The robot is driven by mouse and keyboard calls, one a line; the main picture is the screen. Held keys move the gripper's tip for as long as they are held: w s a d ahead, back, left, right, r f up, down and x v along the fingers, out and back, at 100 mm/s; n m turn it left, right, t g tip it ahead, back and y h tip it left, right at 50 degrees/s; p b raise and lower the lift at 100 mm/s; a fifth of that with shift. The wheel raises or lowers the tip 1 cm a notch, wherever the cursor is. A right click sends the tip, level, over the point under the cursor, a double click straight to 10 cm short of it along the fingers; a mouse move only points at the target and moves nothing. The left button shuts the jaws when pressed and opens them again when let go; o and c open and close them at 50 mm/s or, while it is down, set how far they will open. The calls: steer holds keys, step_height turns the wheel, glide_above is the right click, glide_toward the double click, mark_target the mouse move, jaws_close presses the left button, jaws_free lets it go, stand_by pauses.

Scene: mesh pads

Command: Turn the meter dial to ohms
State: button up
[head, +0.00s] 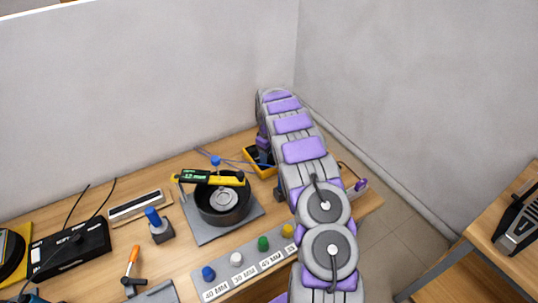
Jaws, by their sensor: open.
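A yellow-edged item with a dark middle (250,163), which looks like the meter, lies at the back of the bench. Thin blue leads run beside it. My arm covers its right part, and its dial and markings cannot be made out. My gripper (263,150) is at the far end of my arm, over or just beside this item. It is small and mostly hidden behind my own links. Its jaws are open, and I cannot tell whether they touch the dial.
A black round pot (224,207) on a grey plate stands left of the meter, with a yellow tool across it. Coloured knobs on a labelled strip (246,262) line the front. A black box (70,250) is at left. Walls close off the back and right.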

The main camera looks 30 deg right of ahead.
steer(key=shift+d, duration=0.15)
steer(key=shift+d+f, duration=0.1)
steer(key=shift+d, duration=0.25)
steer(key=c, duration=0.4)
steer(key=shift+a, duration=0.2)
steer(key=c, duration=0.6)
steer(key=shift+c, duration=0.2)
